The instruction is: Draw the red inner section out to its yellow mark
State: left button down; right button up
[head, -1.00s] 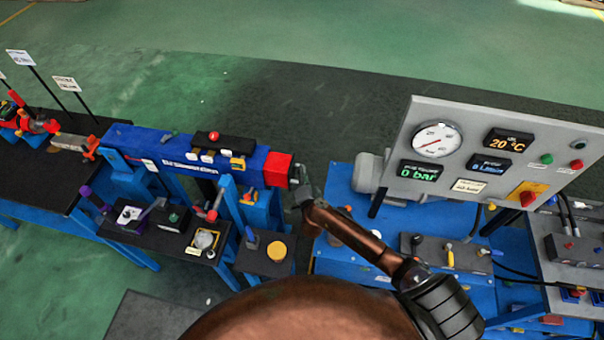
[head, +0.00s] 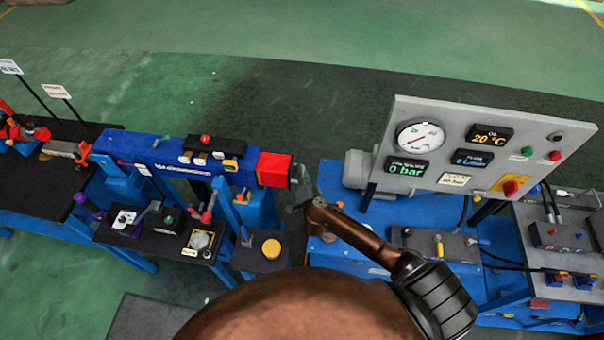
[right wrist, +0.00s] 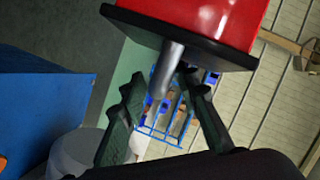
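The red inner section (head: 274,169) sticks out of the right end of the blue outer boom (head: 165,158). No yellow mark shows on it. In the right wrist view its red end (right wrist: 200,20) has a black rim, and a short metal rod (right wrist: 170,70) stands out from it. My right gripper (head: 300,186) is at this end. In the right wrist view its two dark fingers (right wrist: 165,85) lie on either side of the rod. They seem shut on it, as the section moves with them, though contact on the left side is unclear. My left gripper is out of view.
A grey gauge panel (head: 450,112) over a blue power unit (head: 330,235) stands to the right. A black control shelf (head: 150,235) and a stand with a yellow disc (head: 271,249) are in front of the boom. Dark floor behind it is clear.

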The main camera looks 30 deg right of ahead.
jog(key=shift+a, duration=0.1)
jog(key=shift+s, duration=0.2)
jog(key=v, duration=1.1)
jog(key=shift+s+r, duration=0.15)
jog(key=shift+s, duration=0.1)
jog(key=shift+a, duration=0.1)
